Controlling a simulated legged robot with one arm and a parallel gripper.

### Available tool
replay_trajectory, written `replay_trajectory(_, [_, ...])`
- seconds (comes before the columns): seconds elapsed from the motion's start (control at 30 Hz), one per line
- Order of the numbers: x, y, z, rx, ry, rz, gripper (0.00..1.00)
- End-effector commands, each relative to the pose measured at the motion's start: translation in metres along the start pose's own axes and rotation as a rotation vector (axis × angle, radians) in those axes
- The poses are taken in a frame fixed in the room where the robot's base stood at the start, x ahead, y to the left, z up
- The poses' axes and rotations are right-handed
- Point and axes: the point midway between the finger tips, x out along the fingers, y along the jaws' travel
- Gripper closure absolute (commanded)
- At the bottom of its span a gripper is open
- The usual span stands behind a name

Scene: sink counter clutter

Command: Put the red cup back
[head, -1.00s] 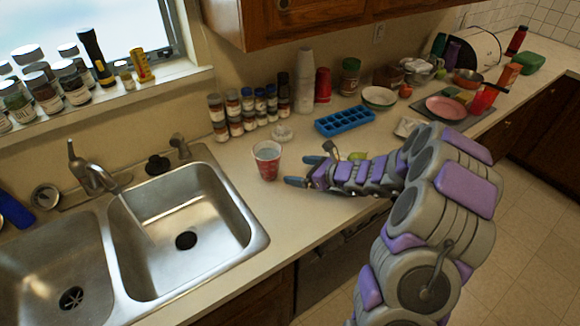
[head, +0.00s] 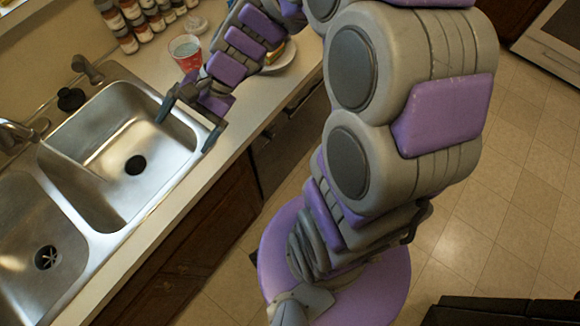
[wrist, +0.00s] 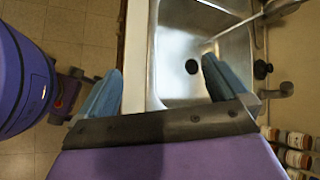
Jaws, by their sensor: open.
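A red cup (head: 185,52) with a pale, see-through upper part stands upright on the counter, to the right of the sink. My gripper (head: 188,124) is open and empty, over the right front rim of the sink. It is nearer to me than the cup, and apart from it. In the wrist view my gripper's two blue-grey fingers (wrist: 161,75) are spread wide with nothing between them, with the sink beyond. The cup does not show in the wrist view.
The steel sink (head: 92,215) has two basins, both empty. Several spice jars (head: 128,38) stand behind the cup. A white plate (head: 284,63) with something yellow and green on it lies partly behind my arm. The counter edge and tiled floor (head: 480,230) are at the right.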

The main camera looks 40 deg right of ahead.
Motion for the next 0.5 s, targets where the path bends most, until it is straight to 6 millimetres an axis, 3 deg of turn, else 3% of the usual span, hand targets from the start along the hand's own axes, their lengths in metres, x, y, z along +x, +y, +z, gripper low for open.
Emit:
replay_trajectory(0.03, [-0.002,0.015,0.017,-0.088,0.017,0.067,0.00])
replay_trajectory(0.2, [-0.014,0.075,0.054,-0.346,0.058,0.309,0.00])
replay_trajectory(0.5, [-0.065,0.169,0.077,-0.681,0.152,0.700,0.00])
